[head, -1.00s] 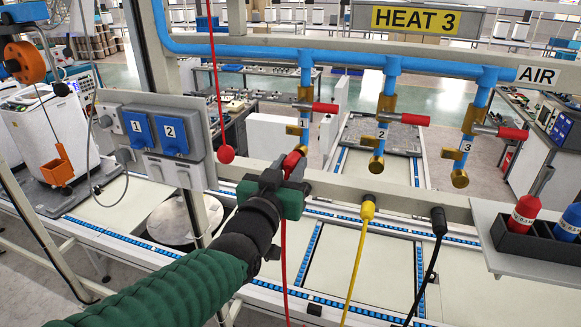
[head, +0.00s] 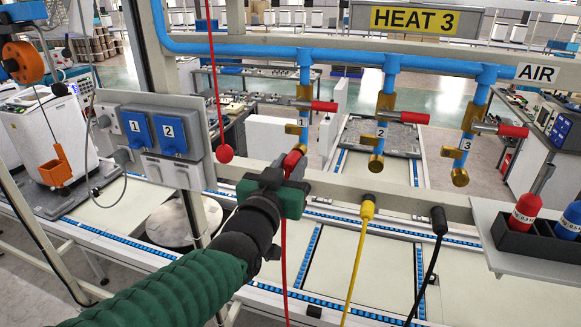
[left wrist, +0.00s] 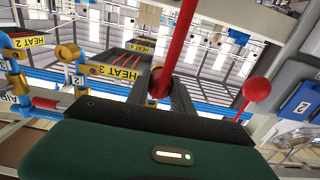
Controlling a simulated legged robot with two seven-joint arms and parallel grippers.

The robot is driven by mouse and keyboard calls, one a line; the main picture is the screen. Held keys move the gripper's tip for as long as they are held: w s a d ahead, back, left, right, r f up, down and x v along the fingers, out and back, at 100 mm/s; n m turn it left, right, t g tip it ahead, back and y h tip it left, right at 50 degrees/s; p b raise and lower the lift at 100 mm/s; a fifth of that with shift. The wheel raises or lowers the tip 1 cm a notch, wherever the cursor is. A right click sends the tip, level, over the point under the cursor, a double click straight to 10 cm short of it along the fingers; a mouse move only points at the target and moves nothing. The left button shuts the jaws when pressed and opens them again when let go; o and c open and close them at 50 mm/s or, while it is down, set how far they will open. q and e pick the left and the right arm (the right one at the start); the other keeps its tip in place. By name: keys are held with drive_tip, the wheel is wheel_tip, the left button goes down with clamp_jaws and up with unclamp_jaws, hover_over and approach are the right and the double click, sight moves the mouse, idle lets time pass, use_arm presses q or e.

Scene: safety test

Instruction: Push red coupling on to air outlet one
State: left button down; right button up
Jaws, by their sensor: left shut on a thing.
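Air outlet one (head: 304,125) is a blue pipe drop marked 1, with a brass valve and a red-handled lever. The red coupling (head: 292,160) is at its lower end; whether it is seated or only touching is hidden by the fingers. Its red hose (head: 284,250) hangs below. My left gripper (head: 297,168) is shut on the coupling just below the outlet. In the left wrist view, the red coupling (left wrist: 159,82) sits between the dark fingers, with a red hose (left wrist: 182,35) running up the picture. My right gripper is not in view.
Outlets two (head: 380,130) and three (head: 466,145) are bare at right. A yellow hose (head: 356,250) and a black hose (head: 430,255) hang from the rail. A red ball on a cord (head: 225,153) and a switch panel (head: 155,140) are close at left.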

use_arm(q)
drive_tip(key=shift+w+d, duration=0.2)
drive_tip(key=shift+w, duration=0.35)
drive_tip(key=c, duration=1)
unclamp_jaws()
drive_tip(key=shift+c, duration=0.2)
drive_tip(key=shift+f, duration=0.1)
